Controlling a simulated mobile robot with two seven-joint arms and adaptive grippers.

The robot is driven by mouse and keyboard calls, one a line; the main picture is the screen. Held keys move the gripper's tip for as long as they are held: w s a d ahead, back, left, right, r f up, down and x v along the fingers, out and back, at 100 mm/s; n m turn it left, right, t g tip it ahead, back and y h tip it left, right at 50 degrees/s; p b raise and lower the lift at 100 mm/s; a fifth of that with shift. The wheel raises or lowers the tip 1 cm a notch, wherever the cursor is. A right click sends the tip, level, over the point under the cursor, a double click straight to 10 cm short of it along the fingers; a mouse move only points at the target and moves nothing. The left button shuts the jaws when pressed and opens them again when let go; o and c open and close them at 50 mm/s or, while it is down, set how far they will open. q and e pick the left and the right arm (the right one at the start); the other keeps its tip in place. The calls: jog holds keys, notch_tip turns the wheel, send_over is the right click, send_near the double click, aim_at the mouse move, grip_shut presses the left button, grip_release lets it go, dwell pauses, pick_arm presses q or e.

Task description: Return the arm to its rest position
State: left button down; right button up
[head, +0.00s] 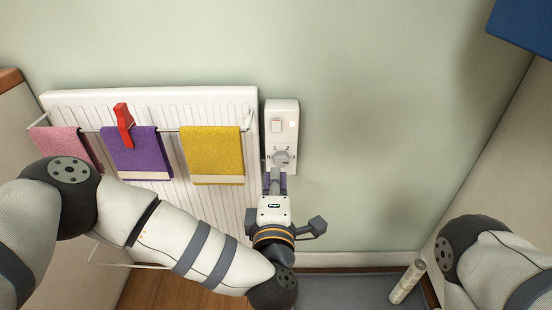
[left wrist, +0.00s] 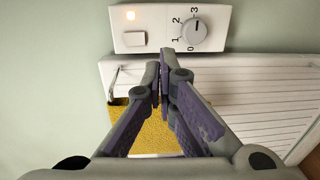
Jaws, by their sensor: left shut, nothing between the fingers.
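My left gripper (head: 275,178) is shut and empty. Its fingertips are at the lower part of a white control box (head: 282,112) on the wall, just below a grey round dial (head: 281,158). In the left wrist view the shut fingers (left wrist: 163,62) point at the box, and the dial (left wrist: 194,31) is marked 0 to 3 with its pointer line near 3. I cannot tell whether the fingertips touch the dial.
A white radiator (head: 215,105) hangs left of the box. Its rail holds pink (head: 68,145), purple (head: 138,150) and yellow (head: 212,150) towels, with a red clip (head: 123,125) on the purple one. A blue object (head: 525,22) is at upper right.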

pick_arm(q)
jog(key=shift+s, duration=1.2)
pick_arm(e)
jog(key=shift+r, duration=0.1)
jog(key=shift+s, duration=0.1)
pick_arm(q)
jog(key=s+f+m+g+h+p, duration=0.25)
jog(key=s+f+m+g, duration=0.3)
jog(key=s, duration=0.35)
jog(key=s+f+m+g+h+p, duration=0.2)
jog(key=s+f+m+g+p, duration=0.15)
jog(key=s+f+m, duration=0.45)
jog(key=s+a+r+m+g+y+p, duration=0.1)
jog(key=s+a+g, duration=0.4)
jog(key=s+a, duration=0.5)
jog(key=s+a+r+m+g+y+p, duration=0.1)
jog(key=s+a+m+g+y+p, duration=0.2)
jog(key=s+a, duration=0.8)
jog(key=s+g, duration=0.2)
jog(key=s, duration=0.6)
jog(key=shift+a+r+g, duration=0.3)
jog(key=shift+r+g, duration=0.05)
jog(key=shift+g, duration=0.05)
pick_arm(e)
jog(key=w+r+t, duration=0.3)
jog(key=w+r, duration=0.6)
jog(key=r, duration=0.1)
jog(key=shift+r, duration=0.35)
pick_arm(q)
jog(key=shift+y, duration=0.25)
